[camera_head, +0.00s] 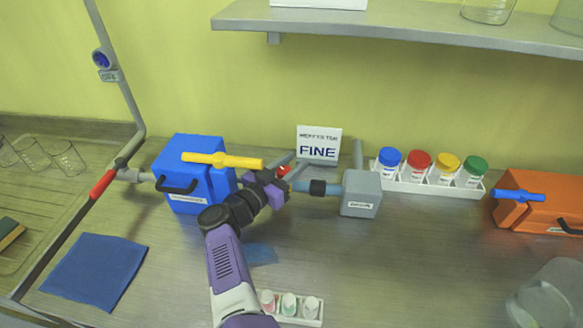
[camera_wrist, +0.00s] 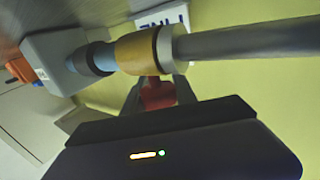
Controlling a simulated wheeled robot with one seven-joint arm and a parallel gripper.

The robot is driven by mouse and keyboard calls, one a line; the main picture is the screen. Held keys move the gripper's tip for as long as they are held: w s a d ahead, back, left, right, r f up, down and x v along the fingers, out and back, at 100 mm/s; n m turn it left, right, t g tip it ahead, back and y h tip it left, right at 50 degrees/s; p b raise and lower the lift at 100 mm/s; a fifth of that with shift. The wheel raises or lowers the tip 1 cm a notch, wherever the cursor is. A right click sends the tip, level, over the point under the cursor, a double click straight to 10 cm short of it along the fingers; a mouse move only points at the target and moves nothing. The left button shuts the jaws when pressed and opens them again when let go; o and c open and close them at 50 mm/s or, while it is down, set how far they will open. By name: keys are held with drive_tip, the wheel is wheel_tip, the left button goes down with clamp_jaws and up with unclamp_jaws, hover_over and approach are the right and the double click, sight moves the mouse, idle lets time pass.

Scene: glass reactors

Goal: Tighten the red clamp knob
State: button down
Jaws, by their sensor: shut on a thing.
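The red clamp knob (camera_wrist: 157,92) sits between the fingers of my gripper (camera_wrist: 158,97) in the wrist view. The gripper is shut on it, and the fingers hide part of its sides. The knob is beside a yellow-brown clamp collar (camera_wrist: 137,53) around a pipe joint. A grey pipe (camera_wrist: 250,40) runs from the collar to the right, and a light blue section leads to a grey box (camera_wrist: 50,58). In the head view, only a small red part of the knob (camera_head: 284,171) shows beside my gripper (camera_head: 277,178).
A blue box (camera_head: 185,170) with a yellow handle (camera_head: 222,160) stands close left of my gripper. The grey box (camera_head: 361,193) stands to the right. A rack of lidded jars (camera_head: 428,187) and an orange box (camera_head: 540,205) are farther right. A small vial tray (camera_head: 292,310) lies in front.

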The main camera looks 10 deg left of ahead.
drive_tip(key=shift+r, duration=0.2)
drive_tip(key=c, duration=1)
unclamp_jaws()
drive_tip(key=shift+w, duration=0.1)
drive_tip(key=shift+c, duration=0.2)
drive_tip(key=shift+o, duration=0.2)
drive_tip(key=shift+f, duration=0.1)
drive_tip(key=shift+p, duration=0.6)
drive_tip(key=n+t+y+p, duration=0.1)
drive_tip(key=n+y+p, duration=0.1)
drive_tip(key=y, duration=0.1)
drive_tip(key=a+n+t+y+p, duration=0.1)
drive_tip(key=n+y+p, duration=0.1)
drive_tip(key=n+y, duration=0.1)
drive_tip(key=n+y+p, duration=0.2)
drive_tip(key=y, duration=0.3)
drive_tip(key=shift+w+a+f+n+t+p, duration=0.1)
drive_tip(key=shift+w+a+n+t+p, duration=0.05)
drive_tip(key=shift+a+n+t+p, duration=0.2)
drive_tip(key=shift+a+n+y+b, duration=0.2)
drive_tip(key=shift+n+y+b, duration=0.25)
drive_tip(key=shift+y, duration=0.5)
drive_tip(key=shift+a+n+y+b, duration=0.25)
drive_tip(key=shift+n+y, duration=0.35)
drive_tip(key=shift+y, duration=0.35)
